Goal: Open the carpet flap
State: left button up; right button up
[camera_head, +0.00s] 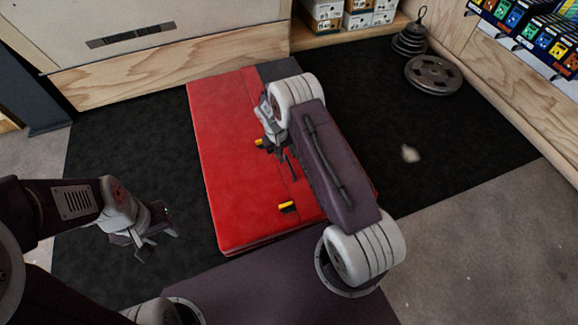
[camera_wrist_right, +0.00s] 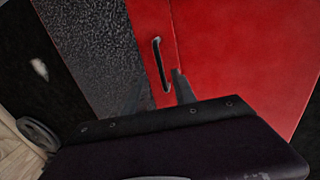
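The red crash pad (camera_head: 225,150) lies flat on the dark floor. A grey carpet piece (camera_head: 277,70) shows at its far right end, partly hidden behind my right arm; in the right wrist view the grey carpet (camera_wrist_right: 95,50) borders a red strip. A black loop handle (camera_wrist_right: 157,65) sits on that strip. My right gripper (camera_head: 286,160) points down over the pad, its fingers apart near the handle; I cannot tell whether they touch it. One fingertip shows beside the handle in the right wrist view. My left gripper (camera_head: 160,238) is open and empty, left of the pad.
Yellow-and-black tabs (camera_head: 287,207) are on the pad. Weight plates (camera_head: 433,74) and a plate stack (camera_head: 410,40) stand at the back right. A wooden-edged wall panel (camera_head: 170,68) runs behind the pad. A white chalk patch (camera_head: 410,153) marks the otherwise clear dark floor at right.

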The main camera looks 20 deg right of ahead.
aim_at(290, 166)
jog(key=f+b, duration=0.2)
jog(key=f, duration=0.1)
jog(key=d+f+b, duration=0.1)
jog(key=f+b, duration=0.1)
jog(key=f, duration=0.1)
jog(key=shift+d+f, duration=0.15)
jog(key=shift+f, duration=0.2)
jog(key=shift+r, duration=0.15)
grip_shut()
dwell(0.7)
